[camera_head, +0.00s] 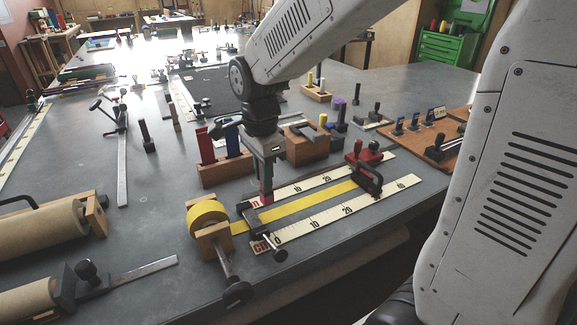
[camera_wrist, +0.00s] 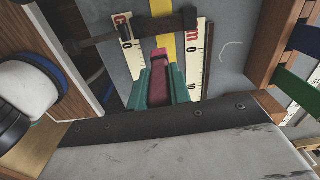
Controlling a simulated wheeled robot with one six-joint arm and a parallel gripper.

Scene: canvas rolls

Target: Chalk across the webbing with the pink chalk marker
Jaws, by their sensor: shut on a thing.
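The yellow webbing (camera_head: 318,204) runs flat from a yellow roll (camera_head: 208,213) between two white rulers (camera_head: 340,212). A dark bar (camera_head: 258,217) crosses it near the roll, and a dark handled clamp (camera_head: 368,180) sits at its far end. My gripper (camera_head: 266,190) points down beside the dark bar, shut on the pink chalk marker (camera_head: 267,198). In the wrist view the marker (camera_wrist: 160,78) lies between the teal fingers, its end close to the bar (camera_wrist: 168,22) and in line with the webbing (camera_wrist: 164,45). I cannot tell whether it touches anything.
A wooden rack (camera_head: 226,173) with red and blue upright pieces stands just behind my gripper, beside a brown block (camera_head: 306,146). Brown rolls (camera_head: 40,228) lie at the left. A knobbed rod (camera_head: 236,290) sticks out toward the front.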

